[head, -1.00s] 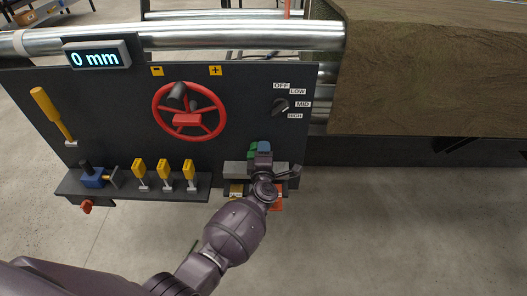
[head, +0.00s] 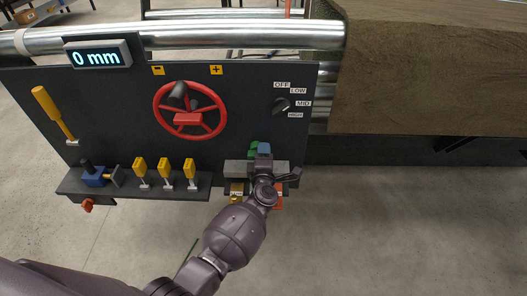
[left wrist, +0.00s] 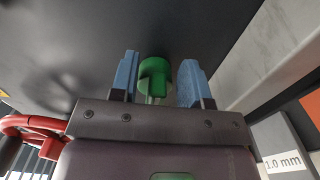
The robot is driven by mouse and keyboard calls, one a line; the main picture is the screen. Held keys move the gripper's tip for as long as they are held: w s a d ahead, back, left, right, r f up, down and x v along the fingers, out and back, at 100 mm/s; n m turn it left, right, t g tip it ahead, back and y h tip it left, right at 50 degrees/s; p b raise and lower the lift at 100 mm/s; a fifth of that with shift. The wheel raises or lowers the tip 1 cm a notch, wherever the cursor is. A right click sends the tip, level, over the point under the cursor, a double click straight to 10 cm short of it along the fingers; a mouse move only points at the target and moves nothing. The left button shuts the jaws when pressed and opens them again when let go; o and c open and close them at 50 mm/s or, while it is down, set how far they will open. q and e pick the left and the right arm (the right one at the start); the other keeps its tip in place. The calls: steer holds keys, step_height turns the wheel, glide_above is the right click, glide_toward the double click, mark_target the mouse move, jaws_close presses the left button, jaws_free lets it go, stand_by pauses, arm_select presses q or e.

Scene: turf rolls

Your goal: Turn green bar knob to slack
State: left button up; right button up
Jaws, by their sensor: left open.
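The green bar knob (left wrist: 155,72) is on the dark panel face, seen from close up in the left wrist view. My left gripper (left wrist: 158,80) is open, with one blue fingertip on each side of the knob and a visible gap on both sides. How far the fingers reach along the knob is hard to tell. In the head view the green knob (head: 253,148) is partly hidden behind my left gripper (head: 263,150), at the panel's lower right. My right gripper is not in view.
A red handwheel (head: 188,120) and a black selector knob (head: 281,106) are on the panel. A grey block (head: 237,168) lies just below the green knob. Yellow levers (head: 165,170) stand on a ledge to the left. The display (head: 97,55) reads 0 mm.

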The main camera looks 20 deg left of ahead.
arm_select(q)
steer(key=p+v, duration=0.1)
steer(key=v, duration=0.8)
steer(key=shift+s, duration=0.3)
